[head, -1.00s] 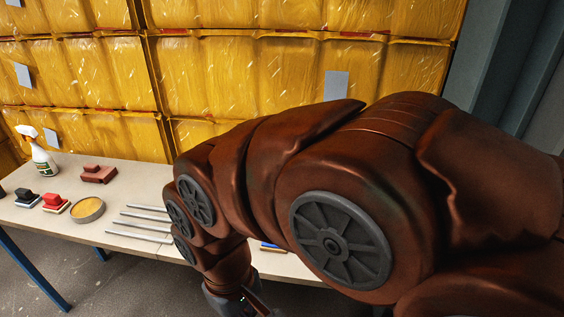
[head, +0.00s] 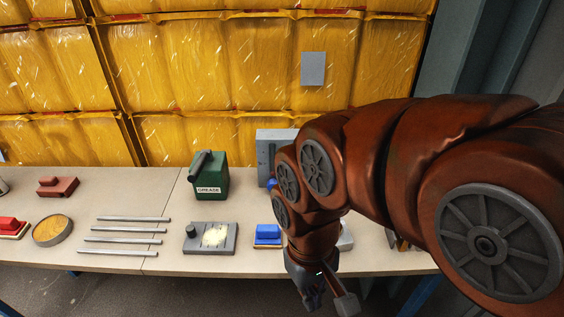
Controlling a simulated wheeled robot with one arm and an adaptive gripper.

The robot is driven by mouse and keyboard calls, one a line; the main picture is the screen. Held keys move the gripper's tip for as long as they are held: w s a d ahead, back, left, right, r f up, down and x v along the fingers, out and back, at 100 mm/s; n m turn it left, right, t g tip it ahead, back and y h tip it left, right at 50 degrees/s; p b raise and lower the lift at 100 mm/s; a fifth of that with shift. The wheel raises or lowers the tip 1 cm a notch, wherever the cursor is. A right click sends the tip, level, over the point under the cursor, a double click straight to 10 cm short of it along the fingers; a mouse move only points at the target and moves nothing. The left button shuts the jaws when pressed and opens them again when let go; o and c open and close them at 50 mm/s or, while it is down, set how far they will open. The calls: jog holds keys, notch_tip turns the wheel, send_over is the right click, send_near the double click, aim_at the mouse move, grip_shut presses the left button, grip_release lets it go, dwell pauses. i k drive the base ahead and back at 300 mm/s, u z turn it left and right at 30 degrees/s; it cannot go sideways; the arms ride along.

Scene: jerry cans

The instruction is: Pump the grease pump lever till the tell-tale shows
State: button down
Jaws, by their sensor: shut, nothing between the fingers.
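The grease pump is a green box (head: 209,183) with a white GREASE label, standing upright at the back middle of the table in the head view. A dark lever (head: 200,163) lies slanted along its top left. I cannot make out a tell-tale on it. My gripper (head: 325,297) is shut and empty. It points down at the table's front edge, to the right of the pump and nearer to me, well apart from it.
Several metal rods (head: 130,235) lie left of the pump. A grey plate with a knob and pale patch (head: 213,237) and a blue block (head: 268,233) are in front. A grey upright panel (head: 268,150) stands behind my arm. A round tin (head: 53,230) and red blocks (head: 57,186) are at left.

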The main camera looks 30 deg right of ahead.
aim_at(194, 174)
jog(key=k, duration=0.5)
jog(key=u, duration=1.25)
jog(key=i, duration=1)
jog(key=z, duration=0.8)
